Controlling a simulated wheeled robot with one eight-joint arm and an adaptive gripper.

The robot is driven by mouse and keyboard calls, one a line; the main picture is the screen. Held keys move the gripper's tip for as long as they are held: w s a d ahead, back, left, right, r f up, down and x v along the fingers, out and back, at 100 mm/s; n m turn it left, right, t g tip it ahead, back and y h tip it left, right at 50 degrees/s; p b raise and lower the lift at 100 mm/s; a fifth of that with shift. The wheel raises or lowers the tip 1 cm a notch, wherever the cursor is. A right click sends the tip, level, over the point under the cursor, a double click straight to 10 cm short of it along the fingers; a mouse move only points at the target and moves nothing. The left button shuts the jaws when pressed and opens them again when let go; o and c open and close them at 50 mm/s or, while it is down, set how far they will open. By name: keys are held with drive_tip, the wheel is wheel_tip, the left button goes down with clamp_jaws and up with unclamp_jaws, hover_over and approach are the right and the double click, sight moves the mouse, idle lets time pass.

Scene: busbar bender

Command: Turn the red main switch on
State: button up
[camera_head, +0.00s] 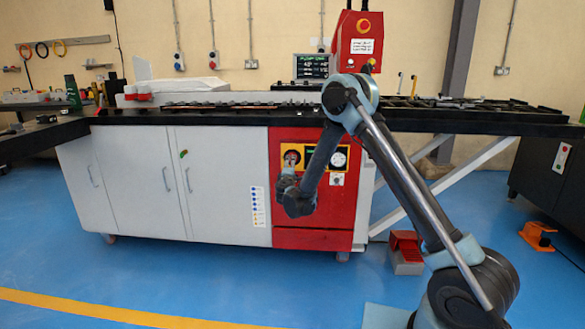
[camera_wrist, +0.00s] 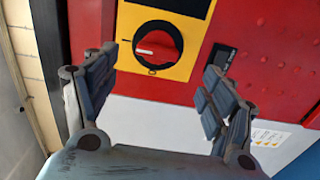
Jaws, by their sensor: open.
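The red main switch (camera_wrist: 155,49) is a knob inside a black ring on a yellow plate. In the wrist view its bar lies roughly level across the ring. The switch also shows in the head view (camera_head: 292,157), on the upper left of the red panel. My gripper (camera_wrist: 160,64) is open and empty, its two fingers standing apart on either side of the yellow plate in the picture. The switch appears between them and beyond their tips, with no visible contact. In the head view my gripper (camera_head: 287,184) is just below the switch, in front of the red panel.
The red panel (camera_head: 308,238) also carries a dark screen and a round dial (camera_head: 340,159) right of the switch. White cabinet doors (camera_head: 215,185) stand to the left. A red foot pedal (camera_head: 405,244) sits on the blue floor. A red control box (camera_head: 360,42) stands above the bench.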

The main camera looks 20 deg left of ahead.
drive_tip(key=shift+v, duration=1.1)
